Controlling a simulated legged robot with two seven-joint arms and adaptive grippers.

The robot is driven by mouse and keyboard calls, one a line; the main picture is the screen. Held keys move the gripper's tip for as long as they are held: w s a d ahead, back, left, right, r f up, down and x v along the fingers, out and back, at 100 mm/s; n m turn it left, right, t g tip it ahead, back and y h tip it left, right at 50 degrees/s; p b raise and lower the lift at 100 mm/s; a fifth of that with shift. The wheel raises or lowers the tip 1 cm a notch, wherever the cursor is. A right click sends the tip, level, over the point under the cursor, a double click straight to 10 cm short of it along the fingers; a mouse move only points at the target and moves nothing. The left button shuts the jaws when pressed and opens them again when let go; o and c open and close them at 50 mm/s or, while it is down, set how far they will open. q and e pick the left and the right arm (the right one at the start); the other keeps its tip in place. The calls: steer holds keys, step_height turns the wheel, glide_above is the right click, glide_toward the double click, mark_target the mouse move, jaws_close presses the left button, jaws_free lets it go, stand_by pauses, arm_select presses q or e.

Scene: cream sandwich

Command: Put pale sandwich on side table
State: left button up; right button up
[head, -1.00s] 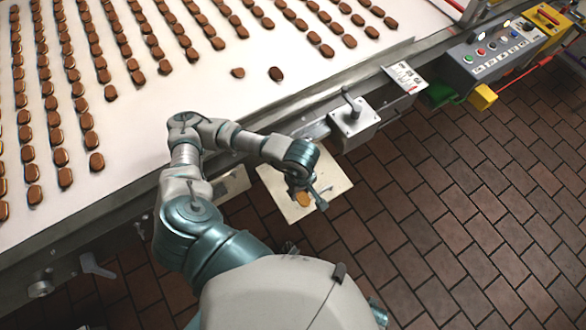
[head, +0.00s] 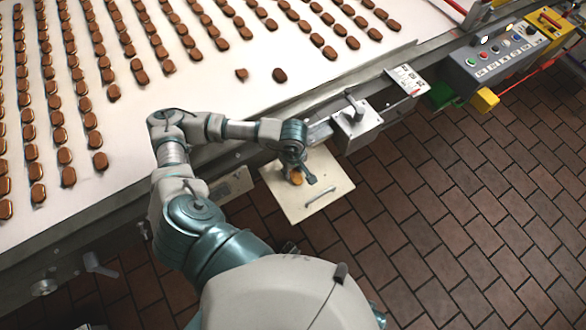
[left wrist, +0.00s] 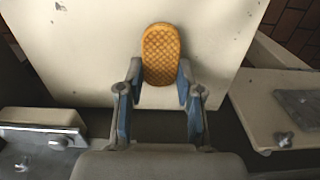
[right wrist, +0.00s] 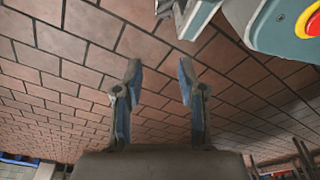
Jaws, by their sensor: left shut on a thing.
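The pale sandwich (head: 296,178) is a small golden-tan oval with a waffle pattern in the left wrist view (left wrist: 161,50). My left gripper (head: 300,176) is shut on it, with one fingertip on each side of its near end in the left wrist view (left wrist: 160,76). The side table (head: 302,207) is a square cream panel beside the conveyor; it also fills much of the left wrist view (left wrist: 225,35). The sandwich is over the table; I cannot tell whether it touches it. My right gripper (right wrist: 159,65) is open and empty above the brick floor.
The white conveyor (head: 200,100) carries rows of brown sandwiches, with two loose ones near its edge. A lever box (head: 355,118) stands on the rail just beyond the side table. A control panel (head: 497,55) is at the upper right. Brick floor (head: 450,200) is clear at right.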

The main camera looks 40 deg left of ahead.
mark_target(293, 171)
arm_select(q)
steer(key=o, duration=0.8)
steer(key=shift+a, duration=0.15)
arm_select(e)
steer(key=shift+w+a+r, duration=0.1)
steer(key=shift+a+r, duration=0.05)
steer(key=shift+a, duration=0.05)
arm_select(q)
steer(key=shift+d, duration=0.2)
arm_select(e)
steer(key=shift+d, duration=0.1)
arm_select(q)
steer(key=shift+d+r, duration=0.1)
steer(key=shift+r, duration=0.25)
step_height(293, 171, up, 11)
steer(key=shift+r+p, duration=0.2)
steer(key=shift+p, duration=0.1)
arm_select(e)
steer(key=shift+s+d+f, duration=0.1)
steer(key=shift+s+f, duration=0.3)
steer(key=shift+f, duration=0.3)
